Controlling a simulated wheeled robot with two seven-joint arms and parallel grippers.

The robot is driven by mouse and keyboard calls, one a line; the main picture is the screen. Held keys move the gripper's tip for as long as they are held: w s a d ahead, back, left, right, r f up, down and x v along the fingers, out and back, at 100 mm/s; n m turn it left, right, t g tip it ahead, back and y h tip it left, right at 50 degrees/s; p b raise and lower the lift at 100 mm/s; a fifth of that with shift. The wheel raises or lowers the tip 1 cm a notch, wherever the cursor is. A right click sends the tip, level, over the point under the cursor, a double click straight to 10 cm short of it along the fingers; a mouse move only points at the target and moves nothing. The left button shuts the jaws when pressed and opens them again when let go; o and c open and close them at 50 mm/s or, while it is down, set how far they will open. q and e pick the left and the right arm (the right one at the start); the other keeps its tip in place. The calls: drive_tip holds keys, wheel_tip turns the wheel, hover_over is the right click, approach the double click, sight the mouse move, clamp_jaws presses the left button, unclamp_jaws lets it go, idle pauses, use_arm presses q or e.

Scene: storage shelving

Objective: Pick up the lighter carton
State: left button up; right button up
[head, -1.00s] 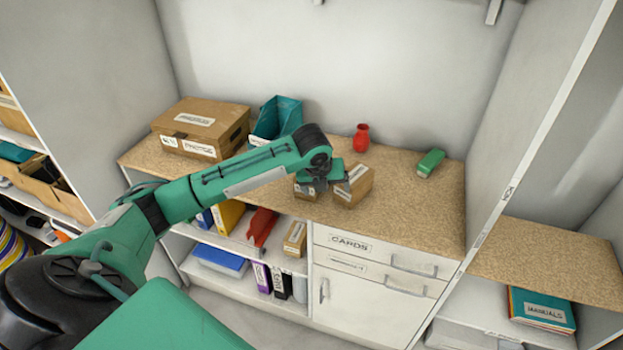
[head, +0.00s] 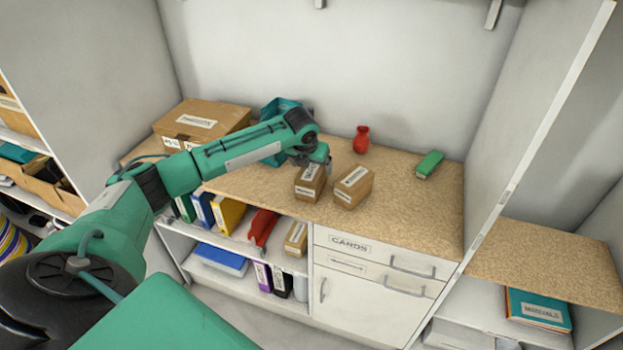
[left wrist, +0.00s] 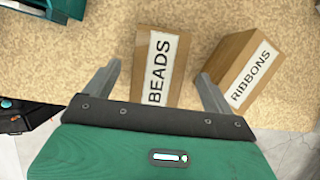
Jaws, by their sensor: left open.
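Two small brown cartons stand side by side on the speckled worktop. The left carton (head: 309,184) is labelled BEADS in the left wrist view (left wrist: 178,70). The right carton (head: 353,187) is labelled RIBBONS there (left wrist: 243,66). The frames do not show which weighs less. My left gripper (head: 318,157) is at the back top of the BEADS carton, and its fingertips are hard to make out in the head view. In the left wrist view the open fingers (left wrist: 158,73) appear on either side of the BEADS carton, with nothing gripped. My right gripper is not in view.
A large cardboard box (head: 203,123) and a teal bin (head: 275,112) stand at the back left of the worktop (head: 410,215). A red vase (head: 361,140) and a green object (head: 430,164) are to the right. A white upright panel (head: 520,130) bounds the right side.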

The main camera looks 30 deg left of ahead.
sight(311, 171)
use_arm(q)
drive_tip(key=x, duration=0.1)
drive_tip(key=p+x, duration=0.2)
drive_tip(key=x, duration=0.1)
drive_tip(key=shift+s+f, duration=0.1)
drive_tip(key=shift+s, duration=0.15)
drive_tip(key=shift+w+f, duration=0.25)
drive_tip(key=shift+f, duration=0.4)
drive_tip(key=shift+a+f+p, duration=0.1)
drive_tip(key=shift+f+p, duration=0.1)
drive_tip(key=shift+p, duration=0.15)
drive_tip(key=c, duration=1.1)
